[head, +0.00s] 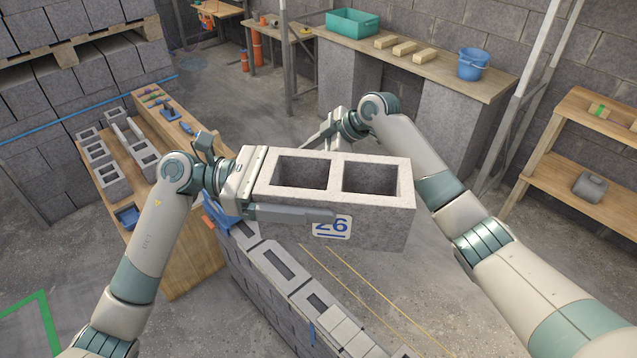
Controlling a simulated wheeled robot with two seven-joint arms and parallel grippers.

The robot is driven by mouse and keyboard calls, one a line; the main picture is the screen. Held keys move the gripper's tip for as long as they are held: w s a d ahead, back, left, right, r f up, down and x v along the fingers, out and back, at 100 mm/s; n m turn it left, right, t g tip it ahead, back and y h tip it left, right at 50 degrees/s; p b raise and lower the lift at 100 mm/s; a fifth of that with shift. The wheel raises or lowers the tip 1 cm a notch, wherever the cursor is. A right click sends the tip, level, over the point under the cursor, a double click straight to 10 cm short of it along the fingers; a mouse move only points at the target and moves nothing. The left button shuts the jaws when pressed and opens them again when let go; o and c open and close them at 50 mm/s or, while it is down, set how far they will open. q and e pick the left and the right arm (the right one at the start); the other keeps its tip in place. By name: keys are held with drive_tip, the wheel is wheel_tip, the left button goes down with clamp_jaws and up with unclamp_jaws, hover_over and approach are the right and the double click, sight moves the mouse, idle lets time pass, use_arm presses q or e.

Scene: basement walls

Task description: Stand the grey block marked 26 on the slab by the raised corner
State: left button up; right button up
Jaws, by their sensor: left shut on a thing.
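The grey block marked 26 (390,220) is a two-hole concrete block, held up in mid-air with its holes facing up. Its blue 26 label is on the near face, partly covered by a finger. My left gripper (292,212) is shut on the block from its left end, one finger along the near face. My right gripper (330,132) is behind the block; its fingertips are partly hidden, so I cannot tell whether it touches the block. A low block wall (285,285) runs below the held block. I cannot clearly make out the slab or the raised corner.
A wooden bench (185,235) with several grey blocks and tools stands at left. A back counter (430,70) carries a teal bin (352,23), wood pieces and a blue bucket (473,64). Wooden shelves (560,175) stand at right. Yellow lines mark the floor beside the wall.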

drive_tip(key=s+d+f+m+t+h, duration=0.1)
drive_tip(key=d+f+m, duration=0.2)
drive_tip(key=f, duration=0.8)
drive_tip(key=d+f+m+h, duration=0.1)
drive_tip(key=d+f+m, duration=0.2)
drive_tip(key=f, duration=0.7)
drive_tip(key=s+a+f+m+y, duration=0.1)
drive_tip(key=s+a+f+m, duration=0.2)
drive_tip(key=s+a+f, duration=0.5)
drive_tip(key=s+a+f+m+h, duration=0.15)
drive_tip(key=s+f+m, duration=0.35)
drive_tip(key=s+f, duration=1.6)
drive_tip(key=s+d+f+g+h, duration=0.1)
drive_tip(key=s+d+f, duration=0.2)
drive_tip(key=s+f, duration=0.4)
drive_tip(key=s+d+f+g+h, duration=0.1)
drive_tip(key=s+d+f, duration=0.35)
drive_tip(key=s, duration=0.35)
drive_tip(key=s+d+f+g+h, duration=0.1)
drive_tip(key=s+d+f, duration=0.2)
drive_tip(key=s+d, duration=0.6)
drive_tip(key=s+d+f+h, duration=0.2)
drive_tip(key=s+d, duration=0.7)
drive_tip(key=s, duration=0.7)
drive_tip(key=shift+s+d+f+m+g, duration=0.15)
drive_tip(key=shift+d+f+m+g, duration=0.2)
drive_tip(key=shift+f, duration=0.25)
drive_tip(key=shift+f+h, duration=0.1)
drive_tip(key=shift+h, duration=0.15)
